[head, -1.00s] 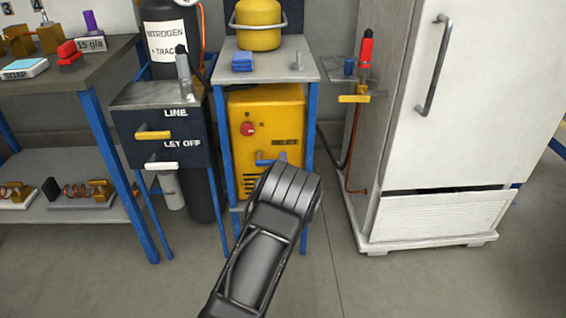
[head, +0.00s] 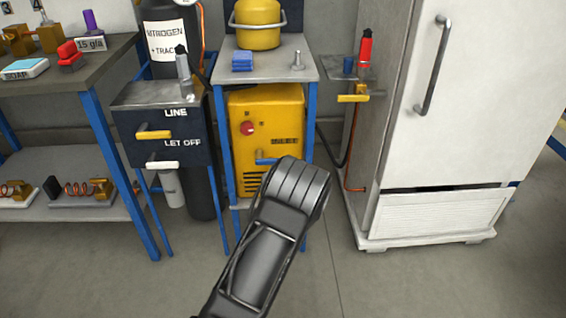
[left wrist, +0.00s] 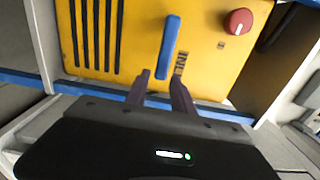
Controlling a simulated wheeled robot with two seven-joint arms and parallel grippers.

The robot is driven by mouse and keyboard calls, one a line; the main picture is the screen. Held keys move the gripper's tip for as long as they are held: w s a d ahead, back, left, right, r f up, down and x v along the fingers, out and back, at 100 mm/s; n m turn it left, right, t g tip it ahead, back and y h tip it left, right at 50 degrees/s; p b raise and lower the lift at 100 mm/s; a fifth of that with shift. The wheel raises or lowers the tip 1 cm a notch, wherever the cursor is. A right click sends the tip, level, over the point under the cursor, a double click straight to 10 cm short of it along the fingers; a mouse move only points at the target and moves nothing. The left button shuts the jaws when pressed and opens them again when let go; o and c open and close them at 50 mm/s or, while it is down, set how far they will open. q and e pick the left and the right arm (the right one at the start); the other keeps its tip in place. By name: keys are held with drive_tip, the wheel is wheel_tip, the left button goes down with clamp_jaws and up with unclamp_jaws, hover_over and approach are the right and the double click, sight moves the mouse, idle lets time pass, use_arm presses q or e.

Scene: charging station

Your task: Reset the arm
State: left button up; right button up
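My left arm (head: 262,240) reaches in from the bottom of the head view towards the yellow machine (head: 265,103), and its gripper is hidden behind the arm there. In the left wrist view, my left gripper (left wrist: 161,78) has its two dark fingers spread apart. It faces the front of the yellow machine (left wrist: 215,60). The blue handle (left wrist: 169,45) of the machine stands ahead, with its lower end lined up with the gap between the fingertips. I cannot tell how far apart they are, but nothing is visibly gripped. My right gripper is in neither view.
The machine sits under a small blue-legged table (head: 310,70) with a yellow pot (head: 258,25). Its red knob (head: 247,129) is near the handle. A dark cabinet (head: 165,125) stands left and a white fridge (head: 470,100) right. Floor (head: 400,285) in front is clear.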

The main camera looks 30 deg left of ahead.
use_arm(q)
drive_tip(key=v, duration=0.2)
drive_tip(key=shift+s+d, duration=0.2)
drive_tip(key=shift+s, duration=0.1)
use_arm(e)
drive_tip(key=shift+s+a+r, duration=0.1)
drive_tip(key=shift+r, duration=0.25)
